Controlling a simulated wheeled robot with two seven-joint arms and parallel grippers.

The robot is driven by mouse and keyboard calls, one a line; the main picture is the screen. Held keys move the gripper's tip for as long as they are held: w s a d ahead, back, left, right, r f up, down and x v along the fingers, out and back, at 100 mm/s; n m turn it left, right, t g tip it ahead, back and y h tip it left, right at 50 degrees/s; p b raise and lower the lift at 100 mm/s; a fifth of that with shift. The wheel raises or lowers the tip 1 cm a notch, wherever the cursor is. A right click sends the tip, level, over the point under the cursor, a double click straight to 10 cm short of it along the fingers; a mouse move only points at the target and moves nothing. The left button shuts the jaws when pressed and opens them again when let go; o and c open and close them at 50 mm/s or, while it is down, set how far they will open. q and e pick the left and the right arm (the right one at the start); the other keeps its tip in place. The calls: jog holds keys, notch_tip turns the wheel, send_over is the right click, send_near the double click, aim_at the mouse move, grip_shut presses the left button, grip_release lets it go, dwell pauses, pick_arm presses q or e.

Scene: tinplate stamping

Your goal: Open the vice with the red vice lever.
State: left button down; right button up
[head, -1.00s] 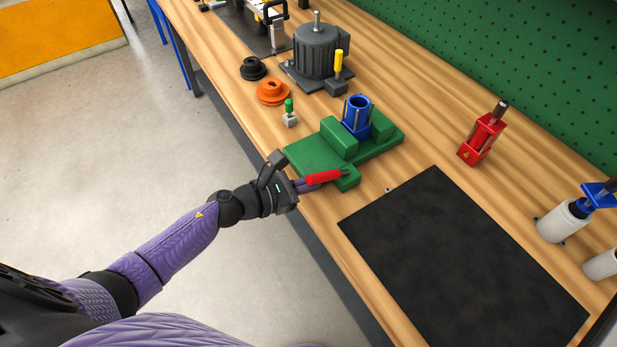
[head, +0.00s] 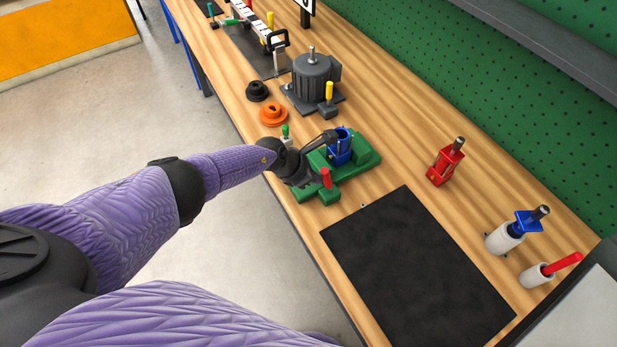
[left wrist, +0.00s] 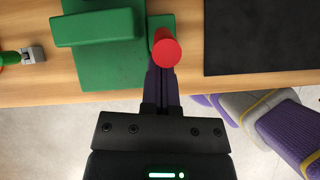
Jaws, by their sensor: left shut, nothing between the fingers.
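The green vice (head: 362,158) stands near the bench's front edge, and its green body also shows in the left wrist view (left wrist: 97,28). A blue part (head: 341,150) sits between its jaws; my arm partly covers the vice, so I cannot tell the gap. The red vice lever (head: 326,178) points up at the vice's front right end; in the left wrist view its round red end (left wrist: 166,50) faces the camera. My left gripper (left wrist: 162,72) is shut and empty, its fingertips right at the lever; I cannot tell whether they touch it. My right gripper is out of view.
A black mat (head: 415,265) lies right of the vice. A green-handled piece (head: 285,131), an orange pulley (head: 273,114) and a grey motor (head: 314,80) stand beyond it. A red holder (head: 445,162) stands at the right. Bare wood lies between the vice and red holder.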

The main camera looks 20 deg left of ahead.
pick_arm(q)
jog(key=shift+w+d+r, duration=0.3)
jog(key=shift+w+d, duration=0.15)
jog(key=shift+w, duration=0.2)
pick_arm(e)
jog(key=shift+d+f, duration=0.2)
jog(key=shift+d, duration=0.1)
pick_arm(q)
jog(key=shift+w+d+r, duration=0.15)
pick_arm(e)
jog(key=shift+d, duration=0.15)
pick_arm(q)
jog(key=shift+r, duration=0.1)
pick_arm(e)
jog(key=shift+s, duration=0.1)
